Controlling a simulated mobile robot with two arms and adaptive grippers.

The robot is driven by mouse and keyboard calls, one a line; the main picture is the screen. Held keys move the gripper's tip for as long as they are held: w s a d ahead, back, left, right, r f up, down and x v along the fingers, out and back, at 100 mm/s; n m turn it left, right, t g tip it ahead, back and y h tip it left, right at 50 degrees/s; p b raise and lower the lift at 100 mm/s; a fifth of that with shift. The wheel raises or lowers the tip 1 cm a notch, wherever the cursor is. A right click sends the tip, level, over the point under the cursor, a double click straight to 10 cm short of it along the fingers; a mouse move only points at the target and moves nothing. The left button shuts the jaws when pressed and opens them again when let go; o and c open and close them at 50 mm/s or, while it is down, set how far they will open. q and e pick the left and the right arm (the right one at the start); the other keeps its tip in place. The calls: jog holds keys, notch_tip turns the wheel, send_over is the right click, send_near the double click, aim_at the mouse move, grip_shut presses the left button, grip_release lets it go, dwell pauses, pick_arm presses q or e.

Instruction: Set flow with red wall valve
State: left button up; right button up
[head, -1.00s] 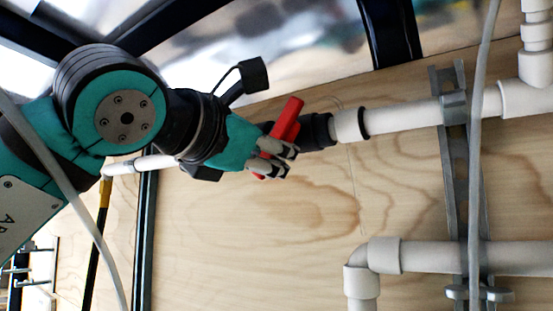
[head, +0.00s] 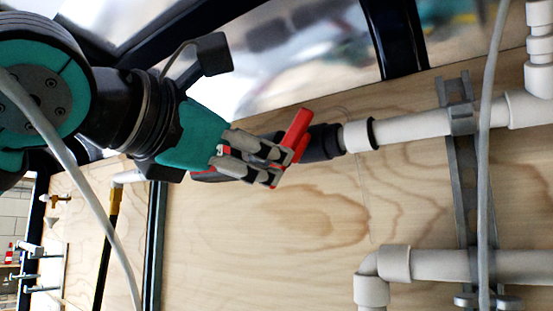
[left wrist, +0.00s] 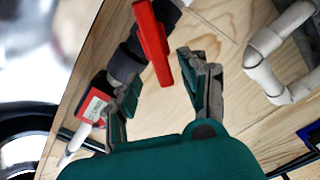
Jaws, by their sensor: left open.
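The red wall valve handle (head: 297,131) sits on a black valve body (head: 323,142) in the white pipe line on the plywood wall. In the left wrist view the red handle (left wrist: 153,42) stands up ahead of the fingers, its lower end reaching between the two fingertips. My left gripper (head: 277,168) is open, with its fingers at the handle in the head view. It also shows in the left wrist view (left wrist: 160,75), its fingers apart on either side of the handle's lower end. Whether they touch it I cannot tell. My right gripper is not in view.
White pipe (head: 412,128) runs right from the valve to a metal bracket (head: 466,190). A lower pipe elbow (head: 385,264) is at the bottom right. A grey cable (head: 487,120) hangs in front of the wall. A dark frame post (head: 393,40) is above.

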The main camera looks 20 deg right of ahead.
pick_arm(q)
jog(key=v, duration=0.6)
jog(key=shift+a, duration=0.2)
jog(key=shift+s+d, duration=0.1)
